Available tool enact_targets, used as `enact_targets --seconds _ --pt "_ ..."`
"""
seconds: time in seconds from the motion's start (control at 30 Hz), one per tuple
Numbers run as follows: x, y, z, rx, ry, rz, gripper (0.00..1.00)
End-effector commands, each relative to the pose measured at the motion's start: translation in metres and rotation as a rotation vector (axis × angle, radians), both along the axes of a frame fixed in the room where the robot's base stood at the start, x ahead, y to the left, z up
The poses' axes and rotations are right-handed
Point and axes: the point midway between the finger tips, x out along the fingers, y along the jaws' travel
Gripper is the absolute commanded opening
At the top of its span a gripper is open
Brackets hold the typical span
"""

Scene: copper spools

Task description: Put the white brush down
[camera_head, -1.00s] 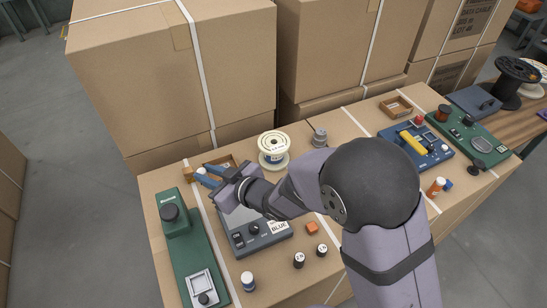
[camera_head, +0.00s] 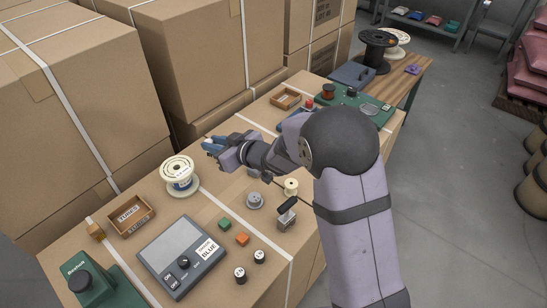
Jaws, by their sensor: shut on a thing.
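My gripper (camera_head: 211,147) reaches over the back of the cardboard-topped bench, right of and behind a cream spool (camera_head: 178,176). Its blue fingers point left and are shut. The thing between them is mostly hidden by the fingers and too small to make out clearly. No white brush shows anywhere else on the bench. The bench top (camera_head: 222,189) below and in front of my gripper is bare cardboard.
A tray labelled TUBES (camera_head: 130,216) and a grey scale (camera_head: 180,257) stand at left. A grey knob (camera_head: 255,200), a black-handled metal piece (camera_head: 286,214), a small cream spool (camera_head: 291,187) and green and orange blocks (camera_head: 242,239) lie in front. Large boxes (camera_head: 190,60) stand behind.

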Motion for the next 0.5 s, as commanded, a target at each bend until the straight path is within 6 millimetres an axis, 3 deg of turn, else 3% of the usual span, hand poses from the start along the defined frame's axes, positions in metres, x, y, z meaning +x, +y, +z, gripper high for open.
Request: enact_targets --seconds 0.03,0.3,0.5 --pt "0.013 -0.024 -0.002 -0.001 -0.002 -0.039 0.0" --pt "0.056 -0.127 -0.001 -0.009 -0.003 -0.2 0.0" --pt "0.068 -0.175 0.001 -0.015 -0.003 -0.271 0.0"
